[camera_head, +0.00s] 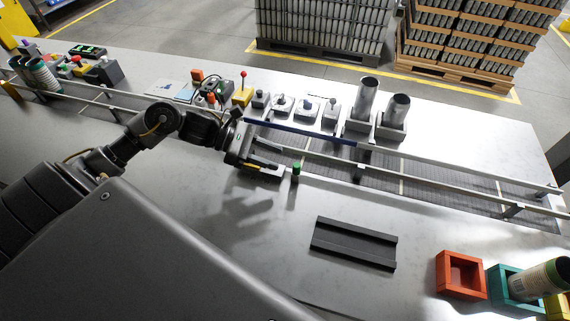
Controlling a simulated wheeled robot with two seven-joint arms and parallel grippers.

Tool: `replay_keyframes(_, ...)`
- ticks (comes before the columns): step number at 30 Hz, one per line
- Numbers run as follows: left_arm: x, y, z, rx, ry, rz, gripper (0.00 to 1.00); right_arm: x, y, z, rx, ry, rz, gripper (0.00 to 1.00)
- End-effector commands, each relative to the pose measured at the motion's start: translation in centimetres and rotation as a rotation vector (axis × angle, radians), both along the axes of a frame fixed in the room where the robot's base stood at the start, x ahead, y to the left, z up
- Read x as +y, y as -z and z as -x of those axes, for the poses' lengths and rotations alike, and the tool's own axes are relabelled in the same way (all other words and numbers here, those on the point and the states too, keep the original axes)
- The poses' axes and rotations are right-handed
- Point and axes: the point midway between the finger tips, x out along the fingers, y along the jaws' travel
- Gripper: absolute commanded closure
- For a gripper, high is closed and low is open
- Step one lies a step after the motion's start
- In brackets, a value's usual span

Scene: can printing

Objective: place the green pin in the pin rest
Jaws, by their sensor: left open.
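The green pin (296,168) stands upright at the near side of the conveyor rail, green at the top with a darker lower part. My left gripper (281,167) is just to the left of it, fingers open and pointing right towards it. I cannot tell whether a fingertip touches the pin. A dark grey grooved block (353,248) lies on the table in front of the rail and is empty; I cannot tell for certain whether it is the pin rest. My right gripper is not in view.
The conveyor rails (430,181) run across the table behind the pin. Grey holders with metal cylinders (366,98) stand beyond. An orange-red box (461,275) and a teal box (507,284) with a tilted can (536,281) are at lower right. The table around the grooved block is clear.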

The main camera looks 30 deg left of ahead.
Motion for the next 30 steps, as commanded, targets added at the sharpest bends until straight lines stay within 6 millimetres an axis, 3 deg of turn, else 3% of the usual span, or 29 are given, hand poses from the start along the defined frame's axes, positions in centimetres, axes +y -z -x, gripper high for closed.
replay_keyframes(3,2.3,-0.3,1.0,0.0,0.0,-0.006,0.59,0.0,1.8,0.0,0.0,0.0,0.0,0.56)
replay_keyframes(10,5.1,-1.9,2.2,0.002,-0.003,-0.001,0.59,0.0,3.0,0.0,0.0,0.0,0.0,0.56)
replay_keyframes(30,5.8,-2.6,2.5,-0.001,-0.001,0.001,0.59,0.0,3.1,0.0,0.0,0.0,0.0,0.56)
